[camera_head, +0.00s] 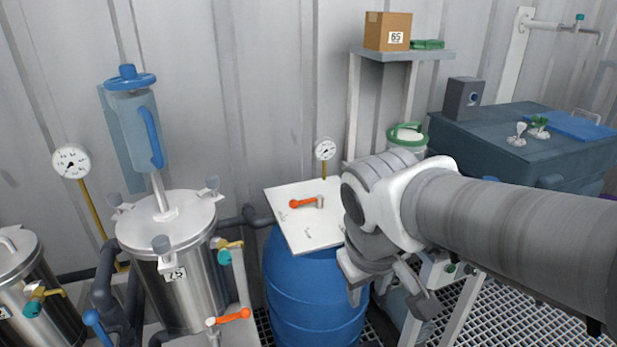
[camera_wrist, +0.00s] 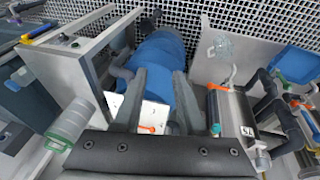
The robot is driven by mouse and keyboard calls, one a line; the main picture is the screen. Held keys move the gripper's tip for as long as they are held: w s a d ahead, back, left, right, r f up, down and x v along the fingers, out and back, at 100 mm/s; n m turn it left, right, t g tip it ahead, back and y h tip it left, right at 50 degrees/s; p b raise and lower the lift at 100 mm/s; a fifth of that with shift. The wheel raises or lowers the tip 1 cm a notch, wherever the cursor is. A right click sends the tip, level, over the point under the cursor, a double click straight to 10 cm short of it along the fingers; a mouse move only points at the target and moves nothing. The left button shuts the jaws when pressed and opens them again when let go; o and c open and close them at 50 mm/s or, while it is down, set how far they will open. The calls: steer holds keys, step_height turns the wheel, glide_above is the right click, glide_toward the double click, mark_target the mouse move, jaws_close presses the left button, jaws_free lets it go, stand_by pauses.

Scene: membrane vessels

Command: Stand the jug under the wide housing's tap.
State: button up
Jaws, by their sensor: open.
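A translucent blue jug-like body (camera_head: 128,135) with a darker blue side handle shows above the steel housing (camera_head: 180,255) marked 75. I cannot tell for sure that it is the jug. The housing is a wide cylinder with a clamped lid. A tap with an orange lever (camera_head: 230,317) shows low in front of it; the space under that tap is out of frame. The housing also shows at the right of the wrist view (camera_wrist: 232,108). My gripper (camera_head: 390,296) is open and empty, right of the blue barrel (camera_head: 315,295), also between the fingers in the wrist view (camera_wrist: 158,95).
A white board (camera_head: 305,230) with an orange-handled valve lies on the barrel. Another steel housing (camera_head: 35,290) stands far left. A dark chest (camera_head: 520,145) and a shelf with a cardboard box (camera_head: 387,31) stand right. Pipes run between housings. Grating (camera_head: 530,305) covers the floor.

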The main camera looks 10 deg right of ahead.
steer(key=s+r+m, duration=0.1)
steer(key=s+r+m+t+y, duration=0.1)
steer(key=s+r+t, duration=0.1)
steer(key=s, duration=0.1)
steer(key=shift+s+d+r+m, duration=0.1)
steer(key=shift+d+r+m, duration=0.05)
steer(key=shift+d+m, duration=0.2)
